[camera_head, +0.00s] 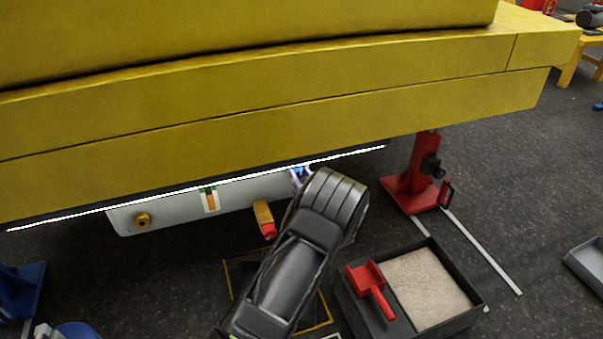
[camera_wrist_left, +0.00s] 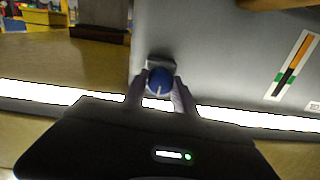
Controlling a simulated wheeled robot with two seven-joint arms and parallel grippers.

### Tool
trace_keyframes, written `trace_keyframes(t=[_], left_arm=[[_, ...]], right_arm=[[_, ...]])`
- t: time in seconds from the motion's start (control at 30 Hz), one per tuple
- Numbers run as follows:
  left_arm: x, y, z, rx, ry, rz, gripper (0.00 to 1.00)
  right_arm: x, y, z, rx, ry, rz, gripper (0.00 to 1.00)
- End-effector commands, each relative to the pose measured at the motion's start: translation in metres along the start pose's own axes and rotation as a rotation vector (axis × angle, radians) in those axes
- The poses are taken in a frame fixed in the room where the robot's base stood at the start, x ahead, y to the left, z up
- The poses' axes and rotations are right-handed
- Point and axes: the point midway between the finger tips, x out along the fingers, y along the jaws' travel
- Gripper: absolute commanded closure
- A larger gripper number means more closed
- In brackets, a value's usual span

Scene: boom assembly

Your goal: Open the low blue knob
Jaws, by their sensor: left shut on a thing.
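The low blue knob (camera_wrist_left: 160,82) is round with a pale line on its face and sits on the side of a light grey tank (camera_wrist_left: 215,50). My left gripper (camera_wrist_left: 160,90) has one finger on each side of the knob and is shut on it. In the head view, the tank (camera_head: 175,213) hangs under the yellow boom (camera_head: 260,110). There my left gripper (camera_head: 302,176) reaches the tank's right part, and only a bit of blue shows between its fingers, mostly hidden by my wrist. My right gripper is in neither view.
A level gauge (camera_head: 210,201), a brass fitting (camera_head: 142,219) and a yellow-red part (camera_head: 265,219) are near the tank. A red jack stand (camera_head: 418,182) stands to the right. A bright strip (camera_head: 85,212) runs along the boom's lower edge.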

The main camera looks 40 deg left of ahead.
Motion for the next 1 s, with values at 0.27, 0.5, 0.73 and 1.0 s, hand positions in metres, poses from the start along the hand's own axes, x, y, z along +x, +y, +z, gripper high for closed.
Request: trace_keyframes(t=[0.27, 0.5, 0.73, 1.0], left_arm=[[0.000, -0.001, -0.001, 0.258, 0.006, -0.008, 1.00], [-0.001, 0.000, 0.000, 0.436, 0.011, -0.012, 1.00], [0.000, 0.000, 0.001, 0.531, 0.014, -0.014, 1.00], [0.000, 0.000, 0.001, 0.560, 0.015, -0.015, 1.00]], right_arm=[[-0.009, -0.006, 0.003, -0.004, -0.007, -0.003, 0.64], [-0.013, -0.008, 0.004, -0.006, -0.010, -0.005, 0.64], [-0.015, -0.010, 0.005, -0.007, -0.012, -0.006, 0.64], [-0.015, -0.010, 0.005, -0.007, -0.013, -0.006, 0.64]])
